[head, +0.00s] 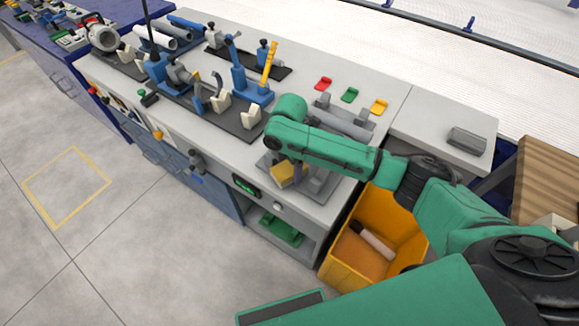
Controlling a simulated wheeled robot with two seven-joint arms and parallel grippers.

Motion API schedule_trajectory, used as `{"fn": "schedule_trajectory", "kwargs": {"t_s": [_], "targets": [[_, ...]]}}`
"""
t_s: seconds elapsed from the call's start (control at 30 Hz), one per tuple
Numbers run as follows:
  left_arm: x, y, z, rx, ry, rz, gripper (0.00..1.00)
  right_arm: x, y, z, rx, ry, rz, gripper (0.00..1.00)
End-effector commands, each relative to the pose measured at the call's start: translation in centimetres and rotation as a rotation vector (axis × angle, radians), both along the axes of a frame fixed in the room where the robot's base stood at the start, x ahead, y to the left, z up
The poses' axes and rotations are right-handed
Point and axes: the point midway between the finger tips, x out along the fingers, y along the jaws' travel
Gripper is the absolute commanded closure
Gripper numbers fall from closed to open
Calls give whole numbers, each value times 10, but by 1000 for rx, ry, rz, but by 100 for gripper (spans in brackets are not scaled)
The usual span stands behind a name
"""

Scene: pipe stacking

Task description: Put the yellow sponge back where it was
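The yellow sponge (283,175) is at the front right part of the grey workbench, by a grey metal plate fixture. My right arm comes in from the right and reaches over the bench. My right gripper (296,171) points down right at the sponge, at its right side. The fingers are small and partly hidden by the arm and the fixture, so I cannot tell whether they are closed on the sponge or whether it is lifted. My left gripper is not in view.
Red (323,84), green (349,95) and yellow (379,107) small pieces lie at the back. Blue clamp fixtures (240,80) crowd the bench middle. An orange bin (346,275) holding a pale cylinder stands below, right. A grey block (467,140) lies on the right-hand surface.

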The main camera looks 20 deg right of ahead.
Motion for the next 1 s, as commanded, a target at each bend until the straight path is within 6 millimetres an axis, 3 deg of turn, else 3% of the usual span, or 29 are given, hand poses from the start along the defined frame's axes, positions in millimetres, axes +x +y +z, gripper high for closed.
{"fn": "schedule_trajectory", "kwargs": {"t_s": [0.37, 0.8, 1.0], "targets": [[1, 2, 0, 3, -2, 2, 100, 0, 0, 7, 1, -1, -1, 13], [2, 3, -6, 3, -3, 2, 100, 1, 0, 111, 1, -1, -1, 13], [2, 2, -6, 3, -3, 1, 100, 0, 0, 124, 1, 1, -1, 13]]}}
